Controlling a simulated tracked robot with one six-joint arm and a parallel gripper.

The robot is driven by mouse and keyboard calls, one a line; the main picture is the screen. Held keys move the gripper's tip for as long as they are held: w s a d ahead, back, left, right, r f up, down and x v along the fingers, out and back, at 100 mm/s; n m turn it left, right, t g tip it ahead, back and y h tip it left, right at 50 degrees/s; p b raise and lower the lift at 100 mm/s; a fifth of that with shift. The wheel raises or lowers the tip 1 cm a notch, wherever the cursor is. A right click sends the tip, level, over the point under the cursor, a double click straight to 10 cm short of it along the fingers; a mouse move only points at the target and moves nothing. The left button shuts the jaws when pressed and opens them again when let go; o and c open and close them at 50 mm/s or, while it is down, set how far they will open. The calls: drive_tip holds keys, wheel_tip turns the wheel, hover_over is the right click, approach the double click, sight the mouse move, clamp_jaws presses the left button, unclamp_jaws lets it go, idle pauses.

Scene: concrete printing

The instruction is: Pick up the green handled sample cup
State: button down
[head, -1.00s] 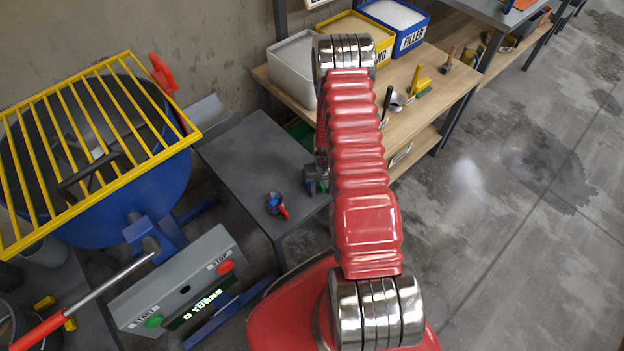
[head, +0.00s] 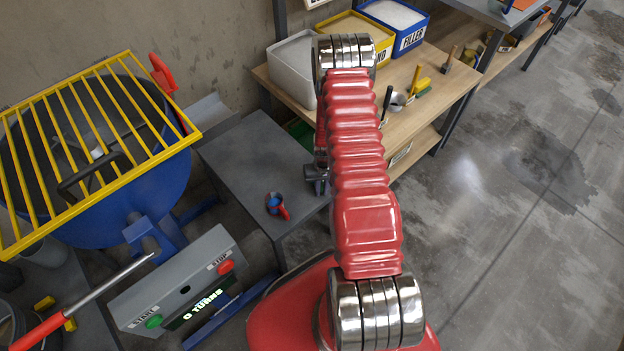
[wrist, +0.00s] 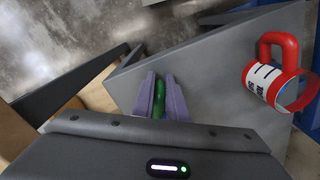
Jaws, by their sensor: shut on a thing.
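My gripper (wrist: 159,82) shows in the wrist view with its two purple fingers shut on a green handle, that of the green handled sample cup (wrist: 159,103). Only this green strip shows between the fingers; the cup's body is hidden below the gripper housing. In the head view my gripper (head: 316,174) is mostly behind my red arm, at the right edge of the small grey table (head: 245,155). I cannot tell whether the cup touches the table.
A wooden bench (head: 430,90) with bins is behind. A blue mixer (head: 150,195) with a yellow grid (head: 95,172) stands at left.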

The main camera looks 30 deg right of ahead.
drive_tip(key=shift+r, duration=5)
drive_tip(key=w+a+r+n, duration=0.2)
drive_tip(key=a+r, duration=0.5)
drive_tip(key=a, duration=0.4)
drive_tip(key=w+a+r+n, duration=0.2)
drive_tip(key=w+a+r, duration=0.2)
drive_tip(key=a+r, duration=0.3)
drive_tip(key=a, duration=0.5)
drive_tip(key=shift+a+r+n, duration=0.2)
drive_tip(key=shift+r+n, duration=0.1)
drive_tip(key=shift+w, duration=0.1)
